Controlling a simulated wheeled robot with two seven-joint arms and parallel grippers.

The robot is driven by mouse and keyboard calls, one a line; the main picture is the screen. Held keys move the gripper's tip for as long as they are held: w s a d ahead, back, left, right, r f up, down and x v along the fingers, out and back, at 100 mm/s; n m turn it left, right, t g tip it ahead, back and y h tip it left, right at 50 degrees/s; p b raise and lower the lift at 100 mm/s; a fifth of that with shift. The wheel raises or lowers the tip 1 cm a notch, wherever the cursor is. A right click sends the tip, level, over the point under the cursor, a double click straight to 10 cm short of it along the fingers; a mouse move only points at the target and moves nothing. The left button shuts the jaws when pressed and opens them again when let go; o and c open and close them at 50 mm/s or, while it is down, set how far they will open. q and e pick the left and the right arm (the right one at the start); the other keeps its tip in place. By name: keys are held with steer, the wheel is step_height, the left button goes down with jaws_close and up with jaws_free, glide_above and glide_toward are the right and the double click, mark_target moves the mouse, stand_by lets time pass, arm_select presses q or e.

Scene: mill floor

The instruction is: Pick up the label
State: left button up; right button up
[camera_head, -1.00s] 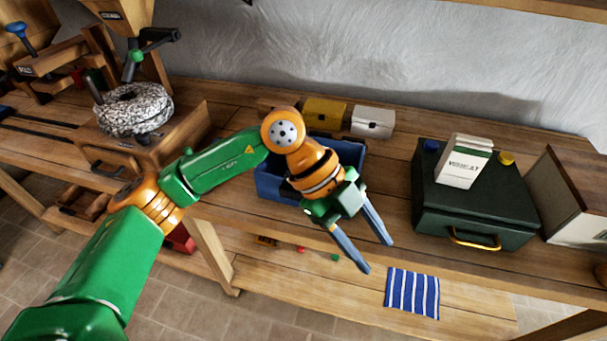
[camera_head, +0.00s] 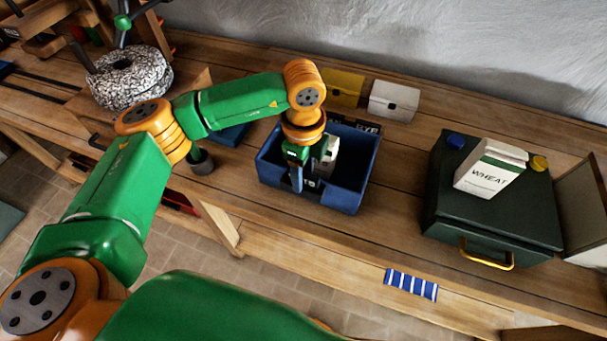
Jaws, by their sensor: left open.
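A blue bin (camera_head: 345,192) stands on the bench in the middle of the view. My left gripper (camera_head: 297,182) is open and points down into the left part of the bin. A white piece (camera_head: 329,156) shows inside the bin just right of the gripper, partly hidden by it. A dark plate with pale lettering that seems to read RYE (camera_head: 367,127) shows at the bin's back edge. I cannot tell which of these is the label, or whether the fingers touch anything. My right gripper is not in view.
Right of the bin is a dark green box (camera_head: 500,225) with a white WHEAT carton (camera_head: 490,170) on top. Yellow (camera_head: 344,90) and white (camera_head: 393,100) boxes stand behind the bin. A grey speckled millstone (camera_head: 130,75) is at left. Bench between bin and green box is clear.

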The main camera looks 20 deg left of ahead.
arm_select(q)
steer(key=shift+s+r, duration=0.15)
steer(key=shift+s, duration=0.1)
jaws_close()
steer(key=shift+w, duration=0.15)
